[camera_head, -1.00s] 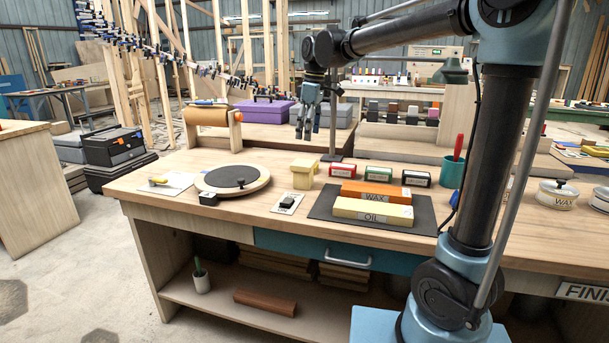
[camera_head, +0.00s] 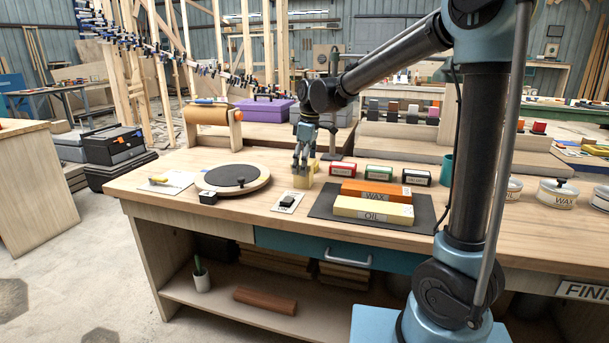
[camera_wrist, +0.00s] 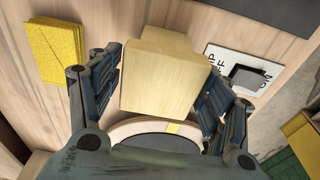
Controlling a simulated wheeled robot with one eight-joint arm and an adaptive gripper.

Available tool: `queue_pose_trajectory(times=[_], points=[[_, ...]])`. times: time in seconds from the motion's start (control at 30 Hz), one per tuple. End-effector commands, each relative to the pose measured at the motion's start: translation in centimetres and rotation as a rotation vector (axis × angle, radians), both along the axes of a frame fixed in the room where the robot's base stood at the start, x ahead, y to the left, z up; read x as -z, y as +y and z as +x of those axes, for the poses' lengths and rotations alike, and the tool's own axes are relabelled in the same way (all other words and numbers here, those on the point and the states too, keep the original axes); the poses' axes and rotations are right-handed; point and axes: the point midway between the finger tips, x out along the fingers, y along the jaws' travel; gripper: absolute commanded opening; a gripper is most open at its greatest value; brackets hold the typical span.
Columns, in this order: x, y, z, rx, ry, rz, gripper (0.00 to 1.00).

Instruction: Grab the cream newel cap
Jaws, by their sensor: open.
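The cream newel cap (camera_head: 302,182) stands on the workbench, just behind the white switch plate. In the head view my gripper covers its upper part. In the wrist view the cap (camera_wrist: 165,75) is a pale block with a wide square top between my two fingers. My gripper (camera_head: 301,167) points down over the cap and is open. In the wrist view the fingers of my gripper (camera_wrist: 164,82) lie on either side of the cap, with the left finger close to it. I cannot tell whether either finger touches it.
A round turntable (camera_head: 237,178) lies left of the cap. The white plate with a black switch (camera_head: 288,201) is in front. Right of it, orange and yellow blocks (camera_head: 374,209) lie on a dark mat (camera_head: 322,207). Small labelled boxes (camera_head: 378,174) stand behind the mat.

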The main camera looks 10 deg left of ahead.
Motion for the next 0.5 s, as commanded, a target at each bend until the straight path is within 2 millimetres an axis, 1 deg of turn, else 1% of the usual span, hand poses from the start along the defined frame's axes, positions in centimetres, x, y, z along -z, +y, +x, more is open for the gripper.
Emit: queue_pose_trajectory(times=[0.1, 0.23, 0.37, 0.5], points=[[1.7, 0.3, 0.0, -0.001, 0.0, 0.0, 0.72], [3.3, 0.5, 0.0, -0.001, 0.0, 0.0, 0.72], [4.2, 0.6, 0.0, -0.001, 0.0, 0.0, 0.72], [4.3, 0.7, 0.0, -0.001, 0.0, 0.0, 0.72]])
